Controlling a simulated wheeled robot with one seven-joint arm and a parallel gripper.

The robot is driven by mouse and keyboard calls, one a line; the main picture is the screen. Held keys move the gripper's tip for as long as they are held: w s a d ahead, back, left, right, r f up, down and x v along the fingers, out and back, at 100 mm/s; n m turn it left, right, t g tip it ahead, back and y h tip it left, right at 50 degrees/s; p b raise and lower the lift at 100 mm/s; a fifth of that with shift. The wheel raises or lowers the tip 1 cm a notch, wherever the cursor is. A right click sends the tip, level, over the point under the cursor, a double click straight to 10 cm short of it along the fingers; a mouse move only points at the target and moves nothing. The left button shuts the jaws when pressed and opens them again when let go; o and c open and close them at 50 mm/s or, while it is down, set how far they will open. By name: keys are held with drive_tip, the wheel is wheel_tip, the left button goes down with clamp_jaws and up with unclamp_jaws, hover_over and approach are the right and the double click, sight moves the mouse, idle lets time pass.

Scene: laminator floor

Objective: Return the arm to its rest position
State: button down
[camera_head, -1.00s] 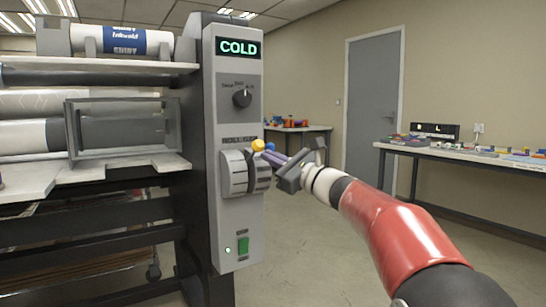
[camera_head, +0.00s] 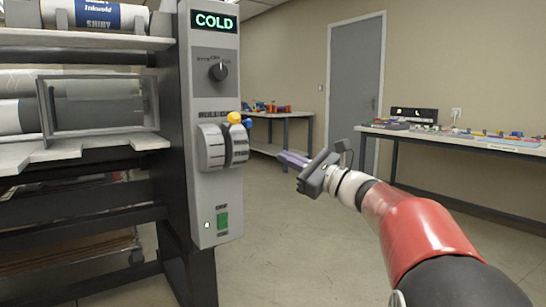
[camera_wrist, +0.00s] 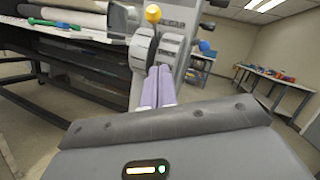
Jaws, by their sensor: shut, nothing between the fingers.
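My arm reaches in from the lower right in the head view. My gripper (camera_head: 282,157) points left toward the laminator's control column (camera_head: 214,120) and is apart from it, with floor showing between. In the wrist view its two pale purple fingers (camera_wrist: 159,72) lie side by side, shut with nothing between them. On the column, the grey roller levers (camera_head: 222,147) carry a yellow knob (camera_head: 234,117) and a blue knob (camera_head: 247,123). The yellow knob also shows in the wrist view (camera_wrist: 153,13).
The laminator body with rolls and shelves (camera_head: 80,145) fills the left. A display reads COLD (camera_head: 214,22) above a dial (camera_head: 218,71). A cluttered table (camera_head: 500,140) stands at the right, another table (camera_head: 290,114) behind. Open floor lies between.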

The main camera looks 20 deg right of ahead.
drive_tip(key=s+a+f+n+g+h+p, duration=0.2)
drive_tip(key=s+a+f+n+g+h, duration=0.2)
drive_tip(key=s+a+f+n+g, duration=0.8)
drive_tip(key=s+d+f+n+h+p, duration=0.1)
drive_tip(key=s+f+n+h, duration=0.3)
drive_tip(key=s, duration=0.6)
drive_tip(key=s+d+f+n+t+h+p, duration=0.1)
drive_tip(key=s+d+f+n+h, duration=0.1)
drive_tip(key=s+f+n+h, duration=0.3)
drive_tip(key=s+f+n, duration=0.2)
drive_tip(key=s+f, duration=0.2)
drive_tip(key=s, duration=0.1)
drive_tip(key=shift+d+f, duration=0.2)
drive_tip(key=shift+f, duration=0.05)
